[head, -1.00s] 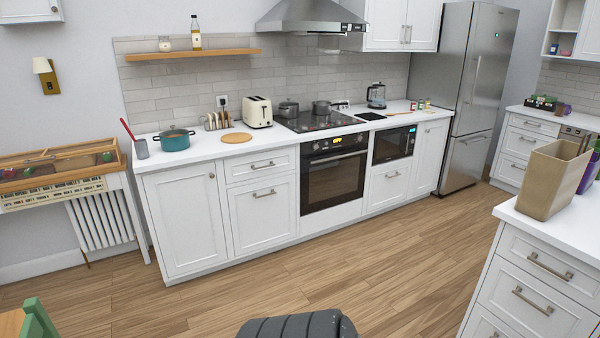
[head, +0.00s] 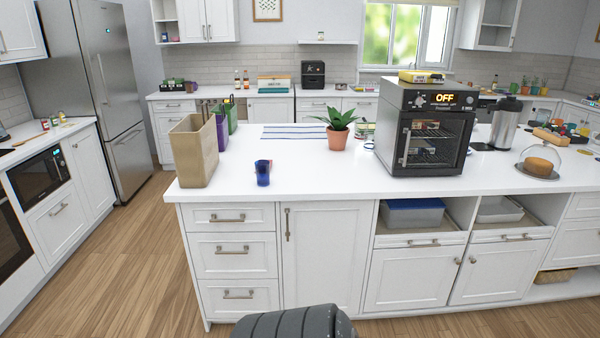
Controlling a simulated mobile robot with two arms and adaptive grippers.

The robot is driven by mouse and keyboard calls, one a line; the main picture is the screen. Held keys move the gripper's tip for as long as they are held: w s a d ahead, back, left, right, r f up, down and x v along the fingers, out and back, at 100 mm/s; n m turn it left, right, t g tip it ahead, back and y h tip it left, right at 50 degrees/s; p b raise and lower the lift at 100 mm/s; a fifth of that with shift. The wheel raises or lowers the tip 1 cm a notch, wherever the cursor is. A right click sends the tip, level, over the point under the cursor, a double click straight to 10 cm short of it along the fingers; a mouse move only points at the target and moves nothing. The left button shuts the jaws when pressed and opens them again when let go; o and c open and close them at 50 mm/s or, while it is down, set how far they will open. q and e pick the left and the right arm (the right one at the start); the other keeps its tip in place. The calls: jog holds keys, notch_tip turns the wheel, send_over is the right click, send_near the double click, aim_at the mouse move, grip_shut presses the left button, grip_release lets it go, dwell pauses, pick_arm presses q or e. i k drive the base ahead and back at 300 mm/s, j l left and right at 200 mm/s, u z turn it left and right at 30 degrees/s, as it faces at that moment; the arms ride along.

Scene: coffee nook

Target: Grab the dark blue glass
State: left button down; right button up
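A dark blue glass (head: 262,174) stands upright on the white island counter (head: 310,178), near its front left part. A purple patch shows at its rim. It stands apart from the tan bin on its left and the potted plant on its right. Neither of my grippers shows in the head view. A dark grey rounded part at the bottom middle is mine.
A tan bin (head: 193,151) stands left of the glass, with purple and green holders (head: 227,122) behind it. A potted plant (head: 338,130) and a black countertop oven (head: 424,126) stand to the right. The counter around the glass is clear. Wooden floor (head: 155,245) is open at left.

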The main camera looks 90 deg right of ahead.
aim_at(262, 167)
jog(key=z, duration=2.55)
